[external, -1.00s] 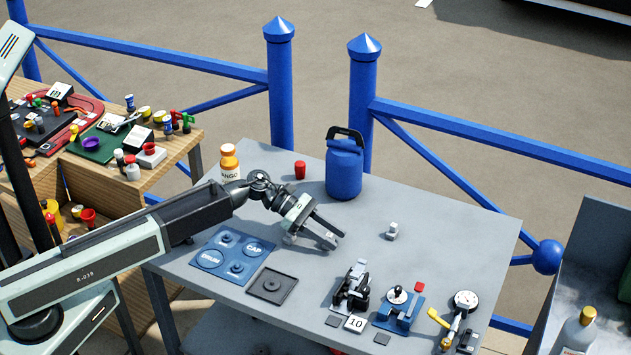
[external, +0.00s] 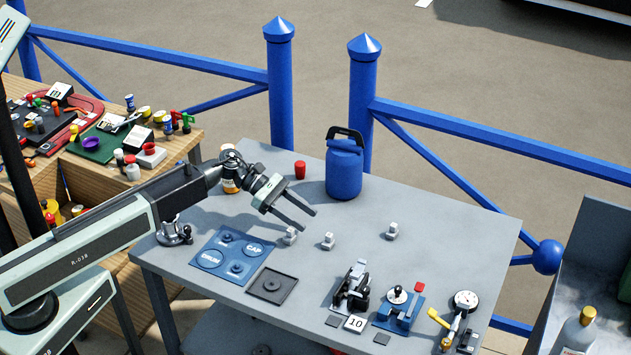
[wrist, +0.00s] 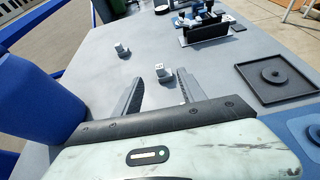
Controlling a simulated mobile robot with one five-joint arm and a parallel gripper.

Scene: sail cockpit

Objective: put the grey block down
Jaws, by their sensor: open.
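Several small grey blocks could fit the task's name. In the external view, one grey block (external: 328,241) stands upright on the grey table (external: 440,215), just past my fingertips. A second grey block (external: 290,235) stands left of it, below my gripper (external: 309,221). A third grey block (external: 392,231) stands farther right. My gripper is open and empty, raised above the table. In the wrist view, my two fingers (wrist: 158,84) are spread apart. One block (wrist: 162,73) shows beyond the gap between them, and another (wrist: 122,50) stands farther off.
A blue jug (external: 344,172) and a red cap (external: 300,170) stand at the back. A blue panel (external: 213,263) and a black square tray (external: 283,295) lie in front. A clamp (external: 353,290) and a gauge (external: 465,300) stand front right. The table's right back is clear.

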